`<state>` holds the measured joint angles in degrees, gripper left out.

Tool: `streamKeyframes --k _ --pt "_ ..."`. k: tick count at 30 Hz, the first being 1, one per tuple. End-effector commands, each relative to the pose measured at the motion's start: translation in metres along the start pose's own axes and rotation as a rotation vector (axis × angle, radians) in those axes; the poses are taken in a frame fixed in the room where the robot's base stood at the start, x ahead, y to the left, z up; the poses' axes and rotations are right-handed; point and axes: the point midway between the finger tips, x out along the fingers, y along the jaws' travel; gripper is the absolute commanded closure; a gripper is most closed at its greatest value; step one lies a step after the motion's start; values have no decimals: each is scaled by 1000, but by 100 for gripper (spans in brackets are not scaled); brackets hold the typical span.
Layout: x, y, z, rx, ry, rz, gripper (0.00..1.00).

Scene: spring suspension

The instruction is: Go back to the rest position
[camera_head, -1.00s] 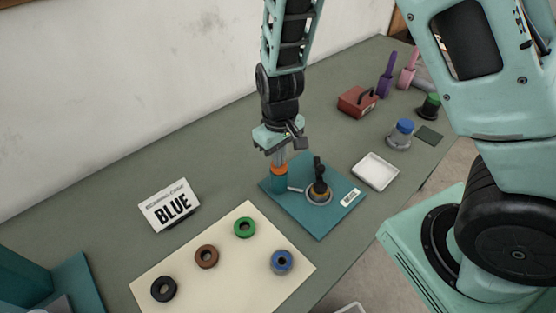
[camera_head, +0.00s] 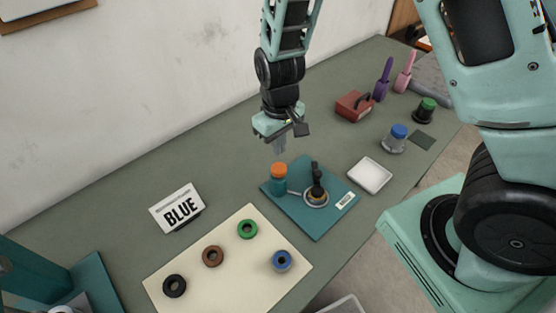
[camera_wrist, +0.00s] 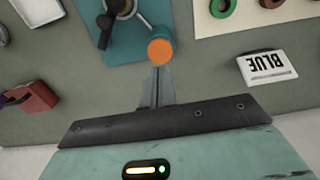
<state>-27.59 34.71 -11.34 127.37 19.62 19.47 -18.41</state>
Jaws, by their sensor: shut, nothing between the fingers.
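My gripper (camera_head: 279,146) is shut and empty. In the head view it hangs above the far edge of a teal base plate (camera_head: 318,225), up and behind an orange-capped teal post (camera_head: 279,180), apart from it. In the wrist view my fingers (camera_wrist: 157,88) point toward the orange cap (camera_wrist: 160,51). The plate also carries a black-handled part with a pale ring (camera_head: 316,192) and a white label. A white sign reading BLUE (camera_head: 178,209) stands to the left.
A cream board (camera_head: 230,268) holds black, brown, green and blue rings. A white tray (camera_head: 370,175), a blue-capped jar (camera_head: 395,138), a red box (camera_head: 354,106) and a green-capped jar (camera_head: 424,110) stand to the right. The wall (camera_head: 140,80) is behind the table.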

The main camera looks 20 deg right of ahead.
Motion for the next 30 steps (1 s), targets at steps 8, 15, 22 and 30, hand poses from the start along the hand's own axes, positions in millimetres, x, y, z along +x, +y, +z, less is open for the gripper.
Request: streamKeyframes --k 8,15,22,30 --pt "-14 0 0 2 -1 0 100" --pt "-14 0 0 1 -1 0 100" --pt "-14 -7 3 -6 2 -14 100" --pt "-37 -82 55 -135 11 -127 100"
